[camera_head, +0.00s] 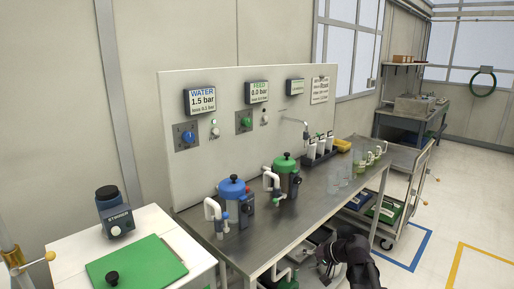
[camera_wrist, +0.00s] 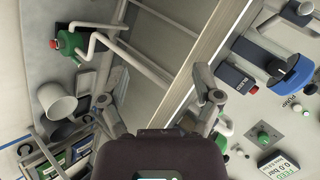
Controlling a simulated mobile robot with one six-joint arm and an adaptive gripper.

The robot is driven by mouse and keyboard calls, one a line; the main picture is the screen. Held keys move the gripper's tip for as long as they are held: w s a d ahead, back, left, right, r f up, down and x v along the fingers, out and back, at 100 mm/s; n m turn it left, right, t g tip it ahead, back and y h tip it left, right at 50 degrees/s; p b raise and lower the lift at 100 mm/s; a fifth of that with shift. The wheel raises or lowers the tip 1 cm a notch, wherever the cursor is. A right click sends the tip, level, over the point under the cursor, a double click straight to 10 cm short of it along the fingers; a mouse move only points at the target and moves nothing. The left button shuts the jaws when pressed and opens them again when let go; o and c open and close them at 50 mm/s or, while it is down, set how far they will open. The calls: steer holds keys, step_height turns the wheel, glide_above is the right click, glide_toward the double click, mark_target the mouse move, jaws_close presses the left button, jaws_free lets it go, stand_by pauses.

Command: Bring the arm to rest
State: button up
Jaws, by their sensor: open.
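My gripper (camera_wrist: 158,82) shows in the wrist view with its two grey fingers spread apart and nothing between them. In the head view, my gripper (camera_head: 326,262) and dark wrist are at the bottom, right of centre, by the front edge of the steel bench (camera_head: 238,245). The gripper looks low beside the bench edge, apart from the pots on top. The blue-lidded pot (camera_head: 233,190) and the green-lidded pot (camera_head: 285,168) stand upright on the bench.
A white side table (camera_head: 62,254) with a green mat (camera_head: 140,262) is at left. Cups (camera_head: 333,184) and a dark rack (camera_head: 318,158) stand farther along the bench. A green canister (camera_wrist: 70,42) and pipes are close in the wrist view. Open floor (camera_head: 460,220) lies at right.

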steer(key=s+f+n+g+h, duration=0.1)
steer(key=s+f+g+h, duration=0.2)
steer(key=s+h, duration=0.3)
steer(key=s+f+n+g+h, duration=0.1)
steer(key=s+f+g+h, duration=0.2)
steer(key=s, duration=0.5)
step_height(320, 180, up, 19)
steer(key=t+p, duration=0.1)
steer(key=p, duration=1.9)
steer(key=shift+d+r+p, duration=0.2)
steer(key=shift+d+p, duration=0.1)
steer(key=shift+d, duration=0.1)
